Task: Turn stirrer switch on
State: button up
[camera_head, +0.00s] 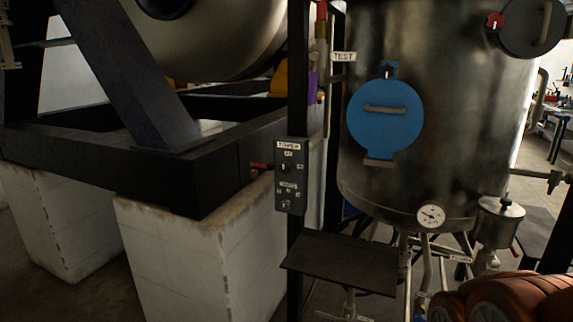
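A grey control box (291,176) is fixed to a black upright post near the middle of the view. A white label (288,146) with a red edge sits at its top; its small lettering is too blurred to read with certainty. An upper dark knob (286,167) and a lower dark knob (287,194) with small labels are on its face. I cannot tell which is the stirrer switch, nor how either knob is set.
A large steel vessel (465,110) with a blue round hatch (385,120) stands right of the box. A dark flat plate (342,262) juts out below the box. A black frame (130,165) on white blocks (175,255) fills the left. A red-handled valve (258,166) is beside the box.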

aim_at(285, 167)
jog(key=z, duration=0.15)
jog(key=i, duration=0.45)
jog(key=u, duration=1.85)
